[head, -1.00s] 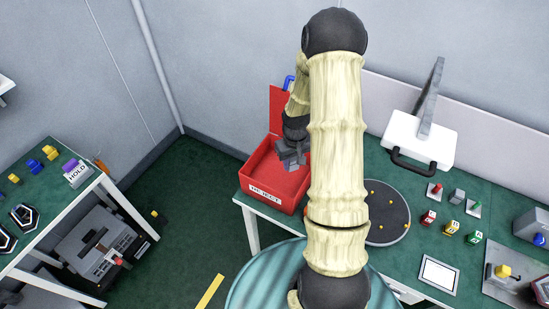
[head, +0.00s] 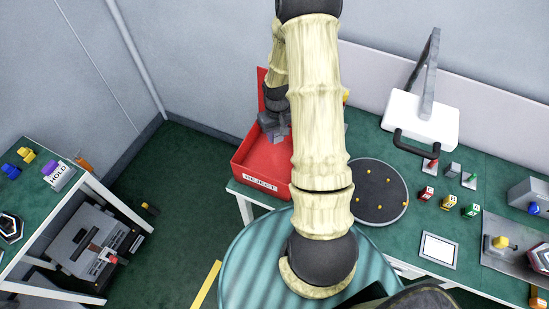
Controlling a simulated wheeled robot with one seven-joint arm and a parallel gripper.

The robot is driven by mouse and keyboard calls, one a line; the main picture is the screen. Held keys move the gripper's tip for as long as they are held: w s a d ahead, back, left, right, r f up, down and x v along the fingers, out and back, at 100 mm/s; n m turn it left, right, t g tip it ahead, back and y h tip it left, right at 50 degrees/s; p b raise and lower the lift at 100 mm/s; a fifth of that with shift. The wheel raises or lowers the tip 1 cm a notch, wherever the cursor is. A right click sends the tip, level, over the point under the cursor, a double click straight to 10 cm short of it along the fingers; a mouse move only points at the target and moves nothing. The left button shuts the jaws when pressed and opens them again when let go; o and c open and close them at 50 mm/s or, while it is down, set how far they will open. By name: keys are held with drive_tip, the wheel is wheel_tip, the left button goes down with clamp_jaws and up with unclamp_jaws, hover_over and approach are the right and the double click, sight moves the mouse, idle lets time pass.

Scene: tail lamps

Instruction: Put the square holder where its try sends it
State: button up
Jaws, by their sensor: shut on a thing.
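My gripper (head: 275,130) is over the open red bin marked REJECT (head: 261,184), pointing down near its back part. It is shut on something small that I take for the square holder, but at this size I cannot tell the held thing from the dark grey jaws. I cannot tell how high it is above the bin floor. My pale arm crosses the middle of the head view and hides part of the bench behind it.
A round dark tray (head: 378,191) with small yellow pieces is right of my arm. Red, yellow and green blocks (head: 449,202), a white-framed panel (head: 438,250) and a metal fixture (head: 510,258) lie further right. A HOLD marker (head: 59,175) stands on the left table.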

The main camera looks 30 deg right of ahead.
drive_tip(key=f+b, duration=0.2)
drive_tip(key=f, duration=0.1)
drive_tip(key=f+b, duration=0.1)
drive_tip(key=f, duration=0.1)
drive_tip(key=shift+s, duration=0.25)
drive_tip(key=o, duration=1)
drive_tip(key=shift+w, duration=0.1)
drive_tip(key=shift+o, duration=0.2)
drive_tip(key=shift+r, duration=0.1)
wheel_tip(320, 180, up, 17)
drive_tip(key=b, duration=0.2)
drive_tip(key=shift+r, duration=0.15)
